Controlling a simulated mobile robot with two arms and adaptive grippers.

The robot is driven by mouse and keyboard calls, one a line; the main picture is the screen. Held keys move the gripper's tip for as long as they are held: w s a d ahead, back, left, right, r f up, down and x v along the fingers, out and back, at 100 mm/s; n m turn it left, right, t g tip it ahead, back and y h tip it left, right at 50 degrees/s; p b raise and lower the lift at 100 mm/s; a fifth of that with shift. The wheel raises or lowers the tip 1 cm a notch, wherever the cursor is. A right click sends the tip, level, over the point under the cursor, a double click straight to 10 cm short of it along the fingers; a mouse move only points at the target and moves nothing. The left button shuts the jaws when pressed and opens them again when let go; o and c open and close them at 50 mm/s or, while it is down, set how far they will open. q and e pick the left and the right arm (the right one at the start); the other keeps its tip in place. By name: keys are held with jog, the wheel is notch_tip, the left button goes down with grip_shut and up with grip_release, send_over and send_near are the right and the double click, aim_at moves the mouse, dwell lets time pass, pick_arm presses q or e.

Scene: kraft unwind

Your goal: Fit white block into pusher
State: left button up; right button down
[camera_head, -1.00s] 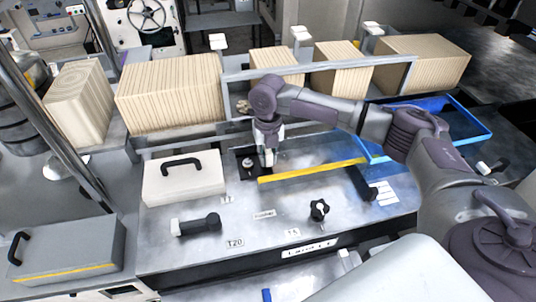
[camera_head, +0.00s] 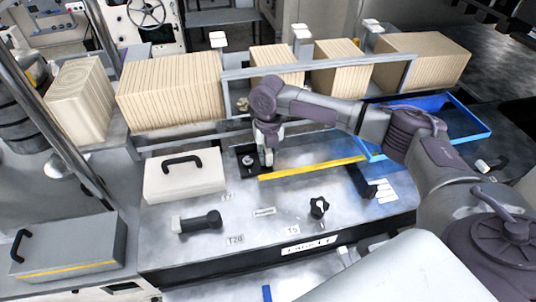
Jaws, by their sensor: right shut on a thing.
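A large white block (camera_head: 184,178) with a black handle lies on the metal worktop, left of centre. My right gripper (camera_head: 267,158) points down just right of a dark square plate with a small metal knob (camera_head: 249,160). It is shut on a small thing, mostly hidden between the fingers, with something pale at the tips. I cannot tell whether this touches the plate. I cannot tell for sure which part is the pusher; a grey metal frame (camera_head: 300,70) stands behind my right arm. My left gripper is not in view.
Stacks of brown cardboard (camera_head: 172,92) stand along the back. A yellow bar (camera_head: 312,168) and a blue tray (camera_head: 470,113) lie to the right. A black-handled tool (camera_head: 202,222), a black star knob (camera_head: 319,207) and a grey box (camera_head: 70,245) are nearer. The worktop front is partly clear.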

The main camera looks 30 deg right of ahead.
jog(key=shift+f, duration=0.25)
dwell(0.6)
jog(key=c, duration=1)
grip_release()
notch_tip(320, 180, up, 12)
